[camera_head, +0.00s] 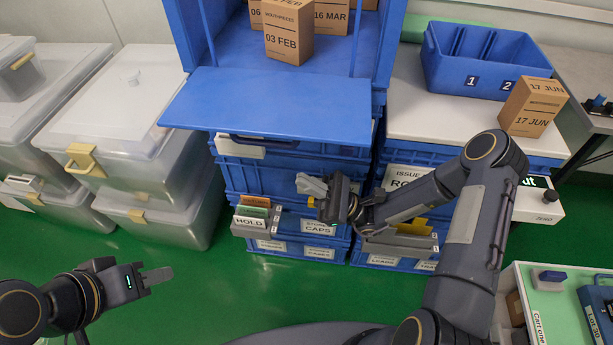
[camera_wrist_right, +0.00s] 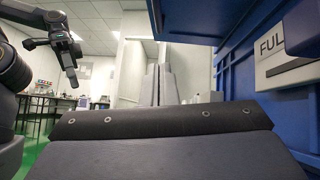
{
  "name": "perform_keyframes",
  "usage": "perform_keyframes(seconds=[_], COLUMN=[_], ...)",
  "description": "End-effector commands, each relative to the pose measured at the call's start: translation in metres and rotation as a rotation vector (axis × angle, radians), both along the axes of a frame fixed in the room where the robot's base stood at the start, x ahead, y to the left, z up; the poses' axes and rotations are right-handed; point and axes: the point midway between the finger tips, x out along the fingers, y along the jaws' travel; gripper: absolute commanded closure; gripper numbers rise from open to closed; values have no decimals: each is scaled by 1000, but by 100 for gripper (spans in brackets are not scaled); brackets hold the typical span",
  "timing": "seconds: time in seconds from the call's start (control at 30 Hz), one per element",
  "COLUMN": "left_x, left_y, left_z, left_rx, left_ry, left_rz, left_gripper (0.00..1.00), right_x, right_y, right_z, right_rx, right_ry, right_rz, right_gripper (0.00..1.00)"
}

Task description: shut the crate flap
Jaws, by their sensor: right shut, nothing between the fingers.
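The blue crate (camera_head: 197,30) stands open in the head view, with its blue flap (camera_head: 265,105) lowered and sticking out level at the front. Several brown mouthpiece boxes are inside, the front one marked 03 FEB (camera_head: 288,32). My right gripper (camera_head: 303,186) is shut and empty below the flap's front edge, pointing left before the stacked crates; it looks apart from the flap. My left gripper (camera_head: 160,275) hangs over the green floor at lower left, away from the crate; its finger gap is unclear. It also shows in the right wrist view (camera_wrist_right: 70,72).
Stacked blue crates (camera_head: 262,180) stand under the flap, with a HOLD file holder (camera_head: 250,222) in front. Clear lidded bins (camera_head: 130,100) stand left. A numbered blue bin (camera_head: 480,65) and a 17 JUN box (camera_head: 534,105) sit on the right-hand surface. A cart (camera_head: 545,310) is at lower right.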

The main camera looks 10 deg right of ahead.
Motion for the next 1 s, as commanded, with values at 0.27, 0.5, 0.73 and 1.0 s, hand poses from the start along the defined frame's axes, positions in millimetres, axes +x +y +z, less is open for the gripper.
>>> perform_keyframes(seconds=[0.27, 0.5, 0.73, 1.0], left_x=[0, 0, 0, 0], left_y=[0, 0, 0, 0], left_z=[-1, -1, -1, -1], left_rx=[0, 0, 0, 0], left_ry=[0, 0, 0, 0], left_rz=[0, 0, 0, 0], left_gripper=[64, 64, 64, 64], right_x=[6, 4, 3, 3], right_y=[44, 54, 54, 54], right_z=[42, 77, 89, 90], right_rx=[-2, -4, -4, -4], right_ry=[-5, -3, 0, 0], right_rz=[6, 3, 2, 2], right_gripper=[100, 100, 100, 100])
